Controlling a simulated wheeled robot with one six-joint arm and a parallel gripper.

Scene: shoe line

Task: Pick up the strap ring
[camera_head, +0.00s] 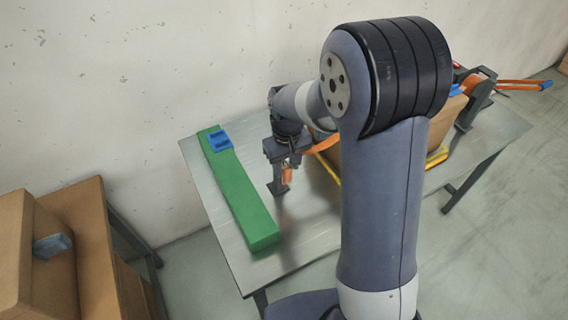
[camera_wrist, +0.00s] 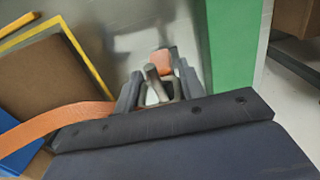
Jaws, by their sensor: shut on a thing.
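My gripper (camera_head: 287,165) points down over the metal table, beside the green bar. In the wrist view its two fingers (camera_wrist: 157,90) are closed in on a small grey ring-like piece, the strap ring (camera_wrist: 171,88). A dark rounded peg shows between the fingers, and I cannot tell whether the ring is around it or beside it. An orange piece (camera_wrist: 163,62) lies just past the fingertips; it also shows below the gripper in the head view (camera_head: 287,174). An orange strap (camera_wrist: 60,123) runs from the left towards the gripper, partly hidden by the gripper body.
The long green bar (camera_head: 240,195) lies on the table (camera_head: 310,225) with a blue piece (camera_head: 219,140) on its far end. A brown box (camera_wrist: 55,80) with yellow edging stands close to the gripper. Cardboard boxes (camera_head: 80,220) stand at left. The table's front is clear.

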